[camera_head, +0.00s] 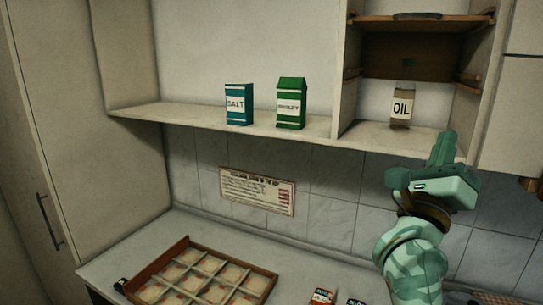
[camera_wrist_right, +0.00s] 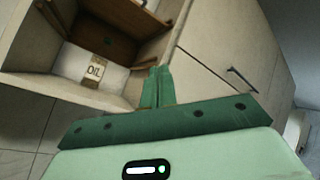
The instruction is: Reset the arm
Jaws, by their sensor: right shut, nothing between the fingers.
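My right gripper (camera_head: 443,148) is raised in front of the right end of the shelf, pointing up, with its fingers together and nothing between them. In the right wrist view its shut fingers (camera_wrist_right: 156,86) stand up in front of the cupboard. My left gripper is in neither view.
A blue salt box (camera_head: 238,104) and a green barley carton (camera_head: 290,104) stand on the shelf (camera_head: 190,115). Below, a divided wooden tray (camera_head: 262,272) lies on the counter (camera_head: 110,262). Small packets (camera_head: 321,297) lie right of it. A sign (camera_head: 257,191) hangs on the tiles.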

